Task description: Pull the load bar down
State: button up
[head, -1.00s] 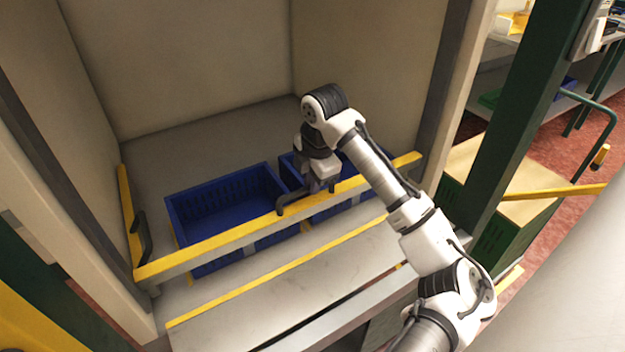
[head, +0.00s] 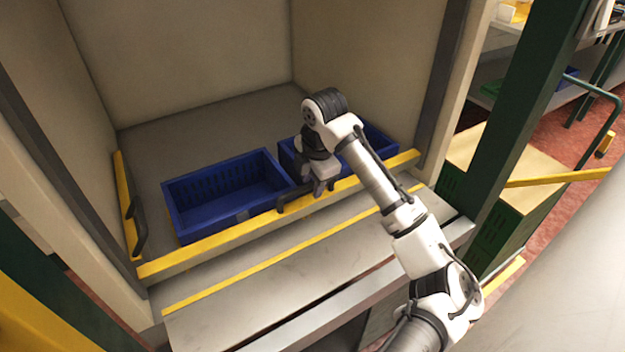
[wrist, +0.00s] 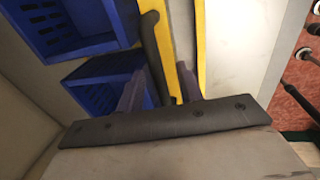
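The load bar (head: 215,243) is a yellow bar across the front of the bay, low against the sill and in front of the blue crates. A dark handle (head: 291,205) is fixed to it near the middle; the handle also shows in the wrist view (wrist: 156,55). My gripper (head: 317,190) points down at the handle from above. In the wrist view my gripper (wrist: 160,88) has its two fingers apart, one on each side of the handle, with a yellow strip visible beside it. Contact with the handle cannot be told.
Two blue crates, a left one (head: 190,222) and a right one (head: 375,138), stand inside the bay behind the bar. A grey ledge (head: 300,275) with a yellow stripe lies in front. A green post (head: 525,100) stands to the right. A second dark handle (head: 138,222) is on the left side.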

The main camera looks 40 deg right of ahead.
notch_tip(320, 180, up, 14)
jog(key=s, duration=0.2)
jog(key=shift+s+f+b, duration=0.15)
jog(key=shift+s+b, duration=0.15)
jog(key=shift+s, duration=0.05)
dwell(0.5)
